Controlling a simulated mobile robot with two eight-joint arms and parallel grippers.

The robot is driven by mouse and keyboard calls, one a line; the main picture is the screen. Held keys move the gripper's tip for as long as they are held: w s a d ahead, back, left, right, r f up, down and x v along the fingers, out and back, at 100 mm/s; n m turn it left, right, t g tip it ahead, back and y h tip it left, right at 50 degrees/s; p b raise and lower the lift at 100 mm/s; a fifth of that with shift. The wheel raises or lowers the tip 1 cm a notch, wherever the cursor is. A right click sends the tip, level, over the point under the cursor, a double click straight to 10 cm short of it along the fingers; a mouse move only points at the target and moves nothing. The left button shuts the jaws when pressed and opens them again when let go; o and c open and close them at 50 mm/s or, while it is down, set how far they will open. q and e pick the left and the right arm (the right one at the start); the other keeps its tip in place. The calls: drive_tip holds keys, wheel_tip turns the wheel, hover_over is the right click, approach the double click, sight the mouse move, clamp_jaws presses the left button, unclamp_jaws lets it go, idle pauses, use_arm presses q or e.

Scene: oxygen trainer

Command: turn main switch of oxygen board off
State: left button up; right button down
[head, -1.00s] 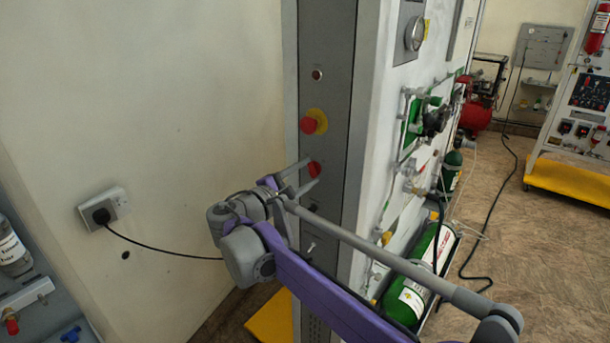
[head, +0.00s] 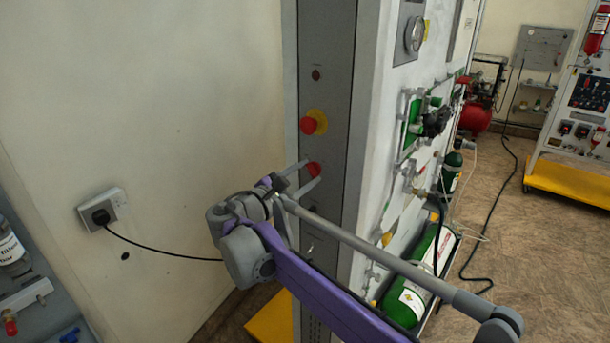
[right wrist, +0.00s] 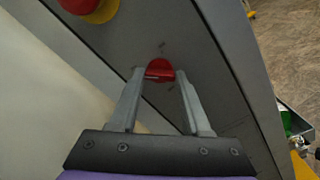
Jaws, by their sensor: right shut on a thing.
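The oxygen board's narrow grey side panel (head: 330,145) stands upright in the middle of the head view. The main switch, a red knob (head: 314,169), is on this panel, below a red mushroom button on a yellow disc (head: 310,122). My right gripper (head: 312,173) is shut on the red knob, with one finger on each side of it. The right wrist view shows the knob (right wrist: 159,69) between the fingertips of the right gripper (right wrist: 160,74), partly hidden by them. A small lamp (head: 316,75) above the mushroom button looks dark. My left gripper is not in view.
Green cylinders (head: 410,298) and hoses are on the board's right face. A wall socket (head: 102,211) with a plugged black cable is at left; the cable runs behind my right arm. Open floor (head: 510,250) lies at right, with a yellow-based board (head: 570,182) beyond.

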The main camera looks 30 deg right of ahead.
drive_tip(key=shift+c, duration=1.8)
unclamp_jaws()
drive_tip(key=b+v, duration=0.1)
drive_tip(key=v, duration=1)
drive_tip(key=shift+d, duration=0.1)
drive_tip(key=s+d+f+m+g+y, duration=0.1)
drive_tip(key=s+d+f+m+y, duration=0.1)
drive_tip(key=s+f+y, duration=0.45)
drive_tip(key=s+d+f+m+g+y, duration=0.1)
drive_tip(key=s+d+f+m, duration=0.2)
drive_tip(key=f, duration=0.6)
drive_tip(key=s+a+f+m+y, duration=0.4)
drive_tip(key=s+a+f, duration=0.1)
drive_tip(key=s+f, duration=0.2)
drive_tip(key=s+a+f+m+y, duration=0.4)
drive_tip(key=s+f, duration=0.3)
drive_tip(key=f, duration=0.2)
drive_tip(key=shift+s+a+m+t+y, duration=0.25)
drive_tip(key=shift+a+m+t+y, duration=0.1)
drive_tip(key=shift+y, duration=0.2)
